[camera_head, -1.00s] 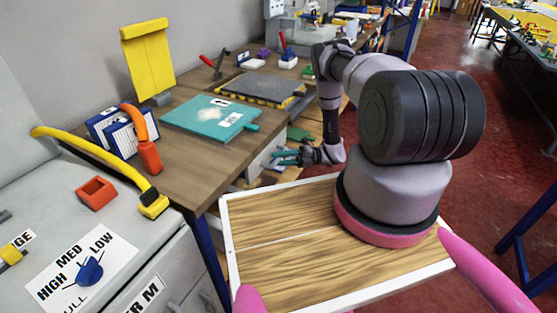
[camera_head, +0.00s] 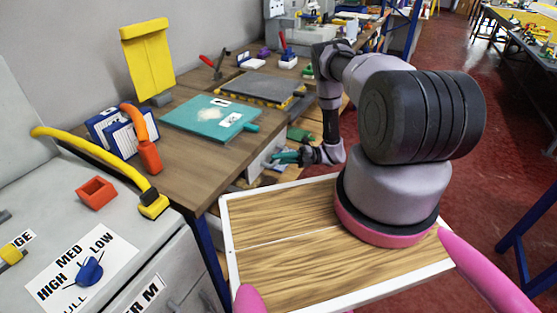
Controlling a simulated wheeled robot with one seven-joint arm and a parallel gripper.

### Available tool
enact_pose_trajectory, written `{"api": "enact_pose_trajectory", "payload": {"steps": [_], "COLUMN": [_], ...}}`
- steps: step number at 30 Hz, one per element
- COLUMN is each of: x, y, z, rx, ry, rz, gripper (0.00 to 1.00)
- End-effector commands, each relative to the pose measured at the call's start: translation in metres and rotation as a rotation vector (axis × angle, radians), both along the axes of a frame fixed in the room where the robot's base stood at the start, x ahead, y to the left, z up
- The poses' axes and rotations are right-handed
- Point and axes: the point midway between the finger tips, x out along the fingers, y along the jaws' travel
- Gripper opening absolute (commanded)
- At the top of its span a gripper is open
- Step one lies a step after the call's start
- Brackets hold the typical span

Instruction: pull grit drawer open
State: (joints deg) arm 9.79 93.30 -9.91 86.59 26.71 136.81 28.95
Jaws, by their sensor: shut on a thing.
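The grit drawer is under the wooden workbench, and its pale grey front (camera_head: 259,163) shows below the bench edge. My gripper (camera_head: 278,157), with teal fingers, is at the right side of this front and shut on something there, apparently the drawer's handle. The handle itself is hidden by the fingers and too small to make out. How far the drawer stands out from the bench is hard to tell from this angle.
The workbench (camera_head: 190,166) carries a teal board (camera_head: 185,118), a dark grey slab (camera_head: 262,86) and an orange-handled tool (camera_head: 145,140). A green item (camera_head: 299,134) shows behind my gripper. A blue leg (camera_head: 208,255) stands below the bench. Red floor (camera_head: 375,72) lies open to the right.

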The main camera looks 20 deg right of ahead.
Motion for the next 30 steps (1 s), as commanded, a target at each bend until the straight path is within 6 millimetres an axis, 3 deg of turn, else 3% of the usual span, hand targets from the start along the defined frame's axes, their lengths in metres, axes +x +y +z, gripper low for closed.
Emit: {"api": "enact_pose_trajectory", "payload": {"steps": [21,26,30], "x": [-0.002,-0.015,-0.037], "y": [-0.003,-0.018,-0.042], "z": [-0.001,0.0,0.0], "rx": [-0.002,0.0,0.0], "ry": [0.0,0.002,0.001], "rz": [-0.002,-0.005,-0.007], "gripper": [0.0,0.0,0.0]}}
